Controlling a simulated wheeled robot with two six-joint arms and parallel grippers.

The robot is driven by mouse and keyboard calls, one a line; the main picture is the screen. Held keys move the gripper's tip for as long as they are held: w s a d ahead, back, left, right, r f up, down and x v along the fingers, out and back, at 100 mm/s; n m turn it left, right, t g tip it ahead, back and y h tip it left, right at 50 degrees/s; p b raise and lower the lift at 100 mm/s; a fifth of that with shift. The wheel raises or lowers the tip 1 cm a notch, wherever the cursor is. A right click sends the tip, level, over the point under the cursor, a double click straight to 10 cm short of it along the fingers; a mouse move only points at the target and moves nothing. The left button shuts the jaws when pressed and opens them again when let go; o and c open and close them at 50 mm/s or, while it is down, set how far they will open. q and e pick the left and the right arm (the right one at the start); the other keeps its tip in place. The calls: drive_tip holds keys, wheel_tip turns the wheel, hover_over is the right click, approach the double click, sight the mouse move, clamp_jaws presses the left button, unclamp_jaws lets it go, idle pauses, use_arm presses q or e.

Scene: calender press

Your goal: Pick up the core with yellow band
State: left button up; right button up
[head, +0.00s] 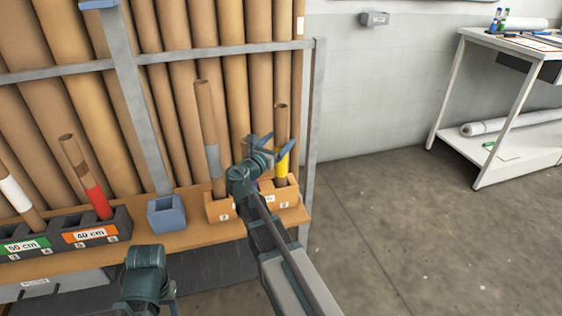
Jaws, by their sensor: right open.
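The core with the yellow band (281,125) is a thin brown cardboard tube, standing nearly upright in an orange-brown holder (220,208) at the right end of the shelf. Its yellow band is around its lower half. My right gripper (273,145) is open, with its blue-tipped fingers at the core, just above the band. I cannot tell whether they touch it or stand around it. My right arm hides part of the holder. My left arm (146,270) is low at the front; its fingers cannot be made out clearly.
A grey-banded core (206,130) stands left in the same holder. A blue empty holder (166,214) and dark holders with red-banded (98,200) and white-banded (15,193) cores are further left. Tall tubes stand behind a grey rail (225,50). A white table (500,60) is far right.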

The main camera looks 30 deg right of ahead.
drive_tip(key=shift+w+d, duration=0.4)
drive_tip(key=shift+d, duration=0.2)
drive_tip(key=shift+c, duration=0.3)
clamp_jaws()
